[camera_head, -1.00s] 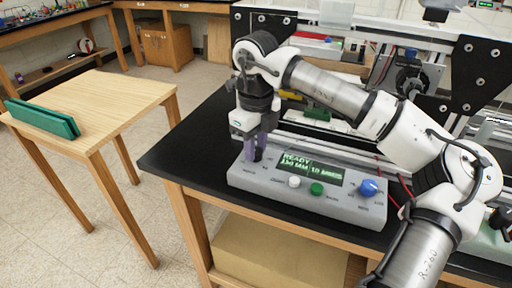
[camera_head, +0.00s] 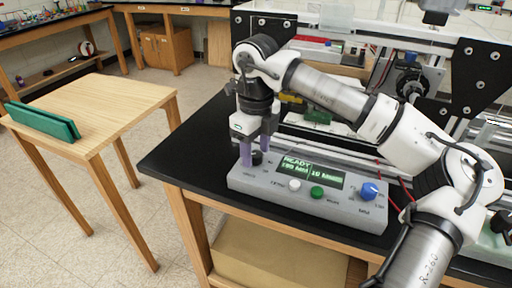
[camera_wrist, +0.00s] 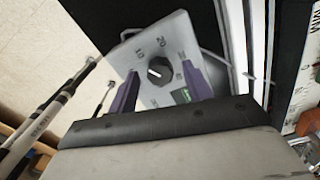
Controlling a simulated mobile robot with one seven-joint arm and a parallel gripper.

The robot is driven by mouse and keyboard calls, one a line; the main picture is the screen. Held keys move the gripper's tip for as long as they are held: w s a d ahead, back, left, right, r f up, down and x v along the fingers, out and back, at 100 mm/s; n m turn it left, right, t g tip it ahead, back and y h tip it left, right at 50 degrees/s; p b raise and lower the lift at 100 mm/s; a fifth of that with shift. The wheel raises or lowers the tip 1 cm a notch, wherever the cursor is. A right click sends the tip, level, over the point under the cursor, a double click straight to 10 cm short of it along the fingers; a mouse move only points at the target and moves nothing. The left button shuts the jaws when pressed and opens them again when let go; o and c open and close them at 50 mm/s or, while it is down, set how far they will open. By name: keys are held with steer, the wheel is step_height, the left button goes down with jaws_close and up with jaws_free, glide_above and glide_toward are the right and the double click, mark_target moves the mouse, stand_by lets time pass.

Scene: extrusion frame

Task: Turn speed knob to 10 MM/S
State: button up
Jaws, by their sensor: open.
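In the wrist view the black knob (camera_wrist: 158,71) lies between and beyond the fingertips (camera_wrist: 162,77), with visible gaps on both sides.
White (camera_head: 295,184) and green (camera_head: 317,191) buttons sit on the box front. The metal frame machine stands behind the box.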

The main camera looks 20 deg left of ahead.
mark_target(256, 154)
step_height(256, 154, up, 14)
steer(key=shift+b, duration=0.45)
steer(key=shift+s+f, duration=0.1)
steer(key=shift+f, duration=0.1)
